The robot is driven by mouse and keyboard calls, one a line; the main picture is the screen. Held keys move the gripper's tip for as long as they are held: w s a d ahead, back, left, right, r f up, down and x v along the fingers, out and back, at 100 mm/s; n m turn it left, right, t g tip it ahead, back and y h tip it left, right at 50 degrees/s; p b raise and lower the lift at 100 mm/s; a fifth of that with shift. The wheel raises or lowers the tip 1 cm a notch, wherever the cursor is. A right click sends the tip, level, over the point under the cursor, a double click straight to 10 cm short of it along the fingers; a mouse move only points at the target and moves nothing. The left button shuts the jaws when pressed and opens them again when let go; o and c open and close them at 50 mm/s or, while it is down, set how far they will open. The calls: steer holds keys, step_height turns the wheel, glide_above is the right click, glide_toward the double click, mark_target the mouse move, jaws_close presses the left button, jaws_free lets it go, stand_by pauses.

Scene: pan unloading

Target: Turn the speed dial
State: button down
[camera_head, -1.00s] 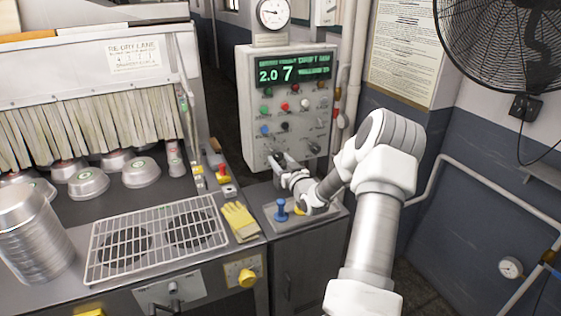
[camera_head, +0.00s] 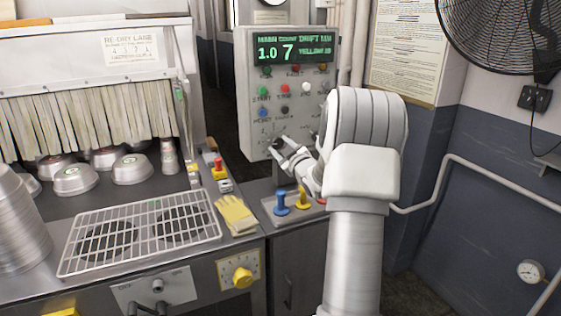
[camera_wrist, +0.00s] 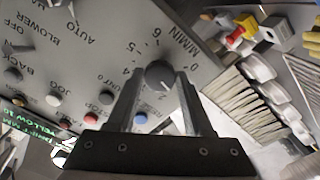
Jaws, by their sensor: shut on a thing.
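The speed dial (camera_wrist: 159,74) is a dark round knob with a light pointer mark, on a grey panel with a printed number scale and "M/MIN" beside it. In the wrist view my gripper (camera_wrist: 154,80) has one finger on each side of the dial and is shut on it. In the head view my gripper (camera_head: 285,152) is at the lower part of the grey control box (camera_head: 252,120), and my arm hides part of the box's right side. The green display (camera_head: 290,48) on the box reads 1.0 and 7.
A blue lever (camera_head: 281,200) and a yellow lever (camera_head: 302,198) stand on the cabinet below the box. Yellow gloves (camera_head: 235,214) and a wire rack (camera_head: 140,224) lie on the counter at left. Stacked metal pans (camera_head: 18,235) stand at the left edge. A fan (camera_head: 500,40) hangs upper right.

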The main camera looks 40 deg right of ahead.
steer(key=shift+n+b, duration=0.8)
steer(key=shift+b, duration=0.35)
steer(key=shift+r, duration=0.1)
steer(key=shift+c, duration=1.5)
jaws_free()
steer(key=v, duration=1.7)
steer(key=shift+s+b, duration=0.2)
steer(key=shift+b, duration=0.25)
